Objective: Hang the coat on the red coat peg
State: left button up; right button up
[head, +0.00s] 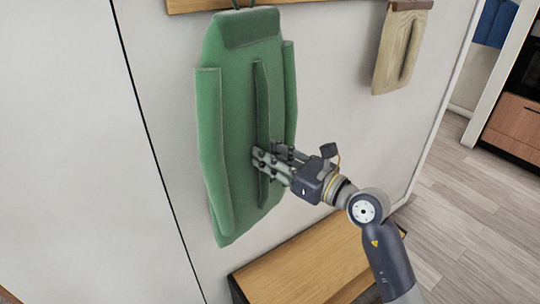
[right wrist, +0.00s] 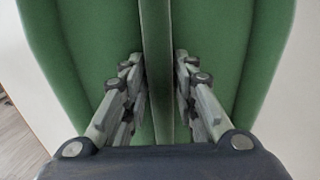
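The green coat (head: 233,120) hangs upright, flat and close to the pale wall, below a wooden rail (head: 205,4) at the top of the head view. Two thin green loop strands rise from its top edge and leave the picture, so the peg they may be on is hidden. No red peg shows. My right gripper (head: 265,160) is shut on the raised middle ridge of the coat. The right wrist view shows one finger on each side of that ridge (right wrist: 158,60), close against it. My left gripper is not in view.
A beige coat-like piece (head: 392,52) hangs on the wall at the upper right. A wooden bench top (head: 305,268) lies below the coat, under my right arm. Open wooden floor (head: 470,205) lies to the right, with cabinets (head: 515,125) beyond.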

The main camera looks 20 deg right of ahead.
jog(key=shift+o, duration=0.9)
jog(key=shift+s+f, duration=0.1)
